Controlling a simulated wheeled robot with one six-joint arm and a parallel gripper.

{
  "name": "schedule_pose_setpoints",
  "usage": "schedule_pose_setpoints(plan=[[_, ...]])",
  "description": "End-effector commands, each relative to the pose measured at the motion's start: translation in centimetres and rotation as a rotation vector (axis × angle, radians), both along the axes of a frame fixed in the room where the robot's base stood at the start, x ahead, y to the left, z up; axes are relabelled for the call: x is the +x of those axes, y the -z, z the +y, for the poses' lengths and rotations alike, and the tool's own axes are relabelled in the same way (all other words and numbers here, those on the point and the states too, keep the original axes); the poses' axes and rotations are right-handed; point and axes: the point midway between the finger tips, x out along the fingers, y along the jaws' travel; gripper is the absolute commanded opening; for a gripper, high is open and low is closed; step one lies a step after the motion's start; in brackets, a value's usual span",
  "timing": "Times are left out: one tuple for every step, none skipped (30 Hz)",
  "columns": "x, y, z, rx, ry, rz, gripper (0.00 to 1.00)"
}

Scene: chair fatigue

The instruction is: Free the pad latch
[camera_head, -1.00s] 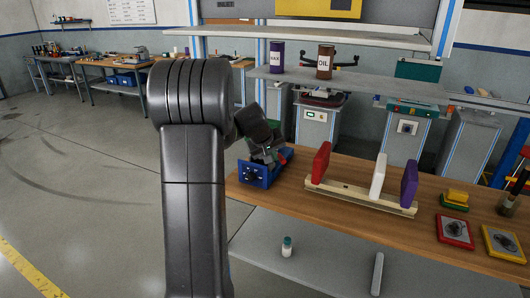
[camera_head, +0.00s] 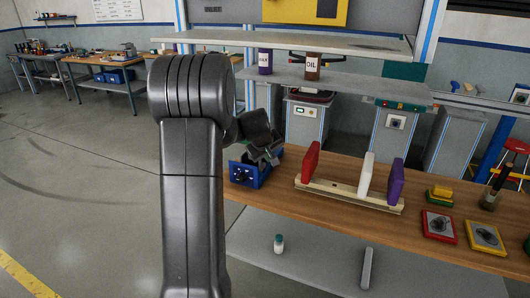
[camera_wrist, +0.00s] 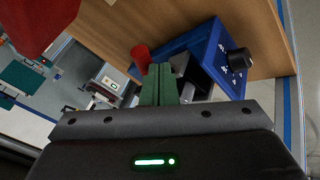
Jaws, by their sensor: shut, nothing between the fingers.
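A blue box-shaped device (camera_head: 240,174) with black knobs sits at the left end of the wooden bench. In the wrist view its blue panel (camera_wrist: 208,50) shows a black knob and white marks. My gripper (camera_wrist: 160,70) has green fingers that are shut together with nothing between them. They are close beside the blue device, near a grey metal part and a red rounded part (camera_wrist: 140,54). I cannot tell whether they touch. In the head view my dark wrist hides the fingers and part of the device. I cannot make out a latch clearly.
Red (camera_head: 310,161), white (camera_head: 366,174) and purple (camera_head: 395,181) pads stand upright in a wooden rack (camera_head: 335,190) right of the device. Red (camera_head: 438,226) and yellow (camera_head: 485,237) trays lie farther right. Shelves with tins rise behind. The floor at left is clear.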

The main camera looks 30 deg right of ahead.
Motion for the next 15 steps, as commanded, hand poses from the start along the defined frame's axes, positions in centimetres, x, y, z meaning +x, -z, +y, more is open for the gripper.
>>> schedule_pose_setpoints(plan=[[-0.1,-0.4,-0.4,0.001,-0.028,-0.001,0.00],[-0.2,-0.4,-0.6,0.001,-0.046,-0.002,0.00],[-0.2,-0.3,-0.8,0.002,-0.072,-0.003,0.00],[-0.2,-0.3,-0.9,0.001,-0.073,0.000,0.00],[-0.3,-0.2,-1.0,0.001,-0.072,0.001,0.00],[-0.3,-0.2,-1.2,0.001,-0.071,0.000,0.00],[-0.3,-0.2,-1.4,0.001,-0.071,0.000,0.00],[-0.3,-0.1,-1.6,0.001,-0.070,0.001,0.00],[-0.4,-0.1,-2.0,0.001,-0.070,0.001,0.00],[-0.4,0.0,-2.3,0.001,-0.070,0.000,0.00],[-0.4,0.0,-2.5,0.001,-0.069,-0.001,0.00],[-0.3,0.1,-2.8,0.000,-0.069,-0.001,0.00],[-0.3,0.1,-3.0,0.000,-0.070,0.000,0.00],[-0.3,0.1,-3.3,-0.001,-0.071,-0.001,0.00],[-0.2,0.1,-3.6,0.000,-0.071,-0.002,0.00]])
